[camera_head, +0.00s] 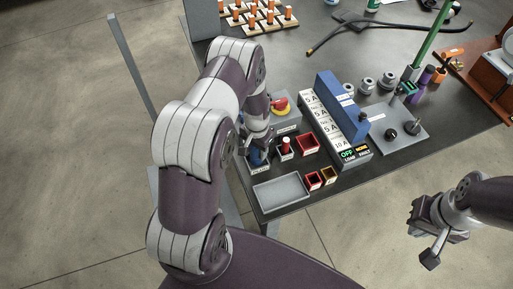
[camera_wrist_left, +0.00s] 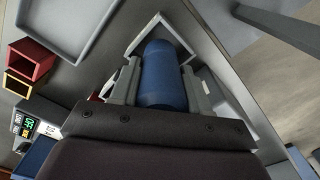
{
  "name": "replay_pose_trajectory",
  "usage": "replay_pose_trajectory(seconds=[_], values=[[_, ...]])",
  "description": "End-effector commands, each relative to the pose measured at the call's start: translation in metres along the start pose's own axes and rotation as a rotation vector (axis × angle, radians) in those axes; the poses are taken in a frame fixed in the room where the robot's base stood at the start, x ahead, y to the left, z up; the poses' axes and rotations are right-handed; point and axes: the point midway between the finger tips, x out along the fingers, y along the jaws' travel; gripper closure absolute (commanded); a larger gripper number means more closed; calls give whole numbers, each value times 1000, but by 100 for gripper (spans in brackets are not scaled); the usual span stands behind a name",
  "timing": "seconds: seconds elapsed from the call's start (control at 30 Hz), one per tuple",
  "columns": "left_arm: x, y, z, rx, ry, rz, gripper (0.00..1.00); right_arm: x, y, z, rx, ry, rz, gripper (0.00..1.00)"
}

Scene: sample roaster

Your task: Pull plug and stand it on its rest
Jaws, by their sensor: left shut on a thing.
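My left gripper (camera_head: 259,150) is shut on a blue plug (camera_wrist_left: 162,75), seen between the two grey fingers in the left wrist view. In the head view the blue plug (camera_head: 257,158) shows only partly below the gripper, at the table's left edge. A small grey square holder (camera_head: 261,170) with a label is at the plug; its pale walls (camera_wrist_left: 187,37) show around the plug in the wrist view. I cannot tell whether the plug touches its bottom. My right gripper (camera_head: 425,243) is empty, its fingers apart, off the table's front right.
A grey tray (camera_head: 281,191) and small red bins (camera_head: 308,143) stand close by. A red emergency button (camera_head: 281,104) is behind. A blue-and-white switch unit (camera_head: 343,112) stands to the right.

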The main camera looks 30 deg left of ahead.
Motion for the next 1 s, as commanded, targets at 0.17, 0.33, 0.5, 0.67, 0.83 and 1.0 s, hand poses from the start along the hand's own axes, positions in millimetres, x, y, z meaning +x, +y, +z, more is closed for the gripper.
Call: replay_pose_trajectory(seconds=[0.17,0.33,0.5,0.67,0.83,1.0], values=[[6,0,0,0,0,0,91,5,0,1,0,0,0,100],[12,0,0,0,0,0,91,9,0,1,0,0,0,100],[17,0,0,0,0,0,91,12,0,2,0,0,0,100],[21,0,0,0,1,0,91,16,0,2,0,0,0,100],[22,0,0,0,1,0,31,16,0,2,0,0,0,100],[23,0,0,0,0,0,24,16,0,2,0,0,0,100]])
